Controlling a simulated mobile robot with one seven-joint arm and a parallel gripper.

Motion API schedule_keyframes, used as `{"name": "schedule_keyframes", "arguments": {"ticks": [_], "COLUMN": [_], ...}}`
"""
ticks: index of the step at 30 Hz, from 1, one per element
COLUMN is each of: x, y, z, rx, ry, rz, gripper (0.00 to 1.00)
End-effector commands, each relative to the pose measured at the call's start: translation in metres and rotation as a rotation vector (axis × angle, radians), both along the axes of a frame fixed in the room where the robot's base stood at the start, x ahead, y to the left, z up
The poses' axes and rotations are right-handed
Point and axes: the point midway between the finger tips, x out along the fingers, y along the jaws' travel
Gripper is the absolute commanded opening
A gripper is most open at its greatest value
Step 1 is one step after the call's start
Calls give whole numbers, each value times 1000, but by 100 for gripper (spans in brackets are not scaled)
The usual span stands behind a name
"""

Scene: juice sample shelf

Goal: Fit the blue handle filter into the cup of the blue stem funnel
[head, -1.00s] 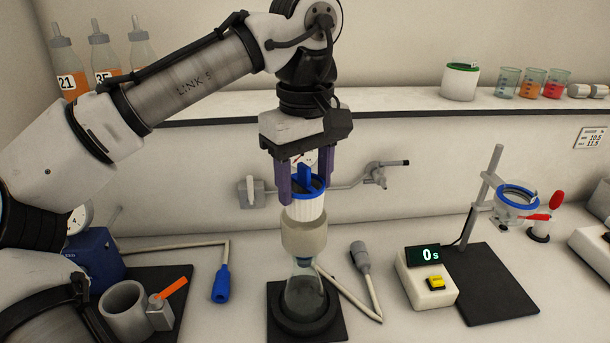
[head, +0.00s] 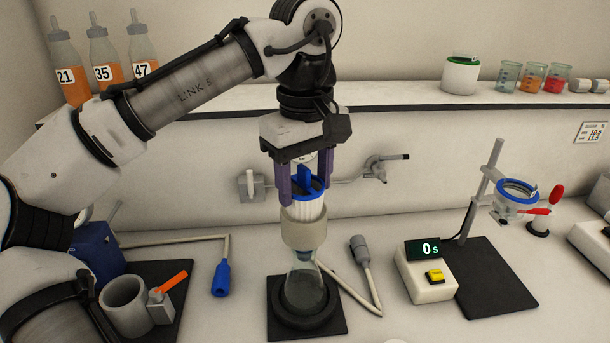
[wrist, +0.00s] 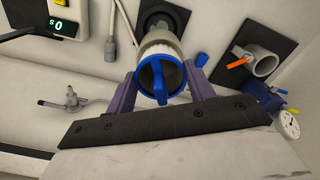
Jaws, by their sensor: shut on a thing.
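The blue handle filter (head: 304,210) has a white ribbed body, a blue rim and an upright blue handle. My gripper (head: 305,198) is shut on it, one purple finger on each side of the rim. The filter is upright above a beige cup (head: 303,235) on a glass flask (head: 303,285). Its lower end meets or enters the cup; I cannot tell how deep. This cup looks like the funnel's, but no blue stem shows. In the wrist view the filter's blue rim (wrist: 160,92) lies between my fingertips (wrist: 160,92), with the cup (wrist: 160,46) behind it.
The flask stands on a black mat (head: 338,326). A timer (head: 426,272) and a stand (head: 488,200) holding a blue-rimmed glass piece are at right. A grey mug (head: 123,303) and a blue-ended tool (head: 221,278) are at left. A wall tap (head: 384,168) is behind.

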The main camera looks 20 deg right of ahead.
Motion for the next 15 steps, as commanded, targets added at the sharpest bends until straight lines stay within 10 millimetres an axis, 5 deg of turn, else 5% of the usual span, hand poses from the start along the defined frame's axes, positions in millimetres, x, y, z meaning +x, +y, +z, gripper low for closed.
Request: {"name": "schedule_keyframes", "arguments": {"ticks": [15], "x": [0], "y": [0], "z": [-12], "rx": [0], "ry": [0], "rz": [0], "gripper": [32]}}
